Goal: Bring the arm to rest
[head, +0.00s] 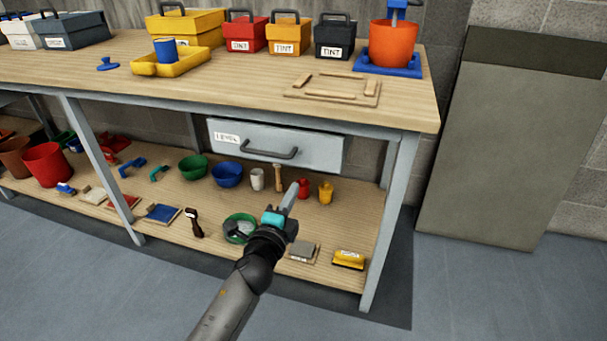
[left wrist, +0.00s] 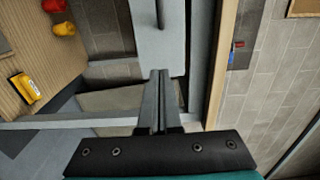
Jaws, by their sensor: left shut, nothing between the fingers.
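My left gripper (head: 291,196) reaches in from the bottom of the head view, in front of the workbench and below its drawer (head: 275,144). Its fingers are shut with nothing between them. In the left wrist view the shut fingers (left wrist: 159,100) point toward the bench frame, with the drawer front (left wrist: 160,38) beyond them. The drawer looks closed in the head view. My right gripper is in neither view.
The workbench top (head: 120,52) holds toolboxes, a yellow tray (head: 170,62) and an orange bucket (head: 393,45). The lower shelf (head: 330,225) holds bowls, cups and hand tools around my gripper. A bench leg (head: 390,220) stands to its right. Floor (head: 480,300) at right is clear.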

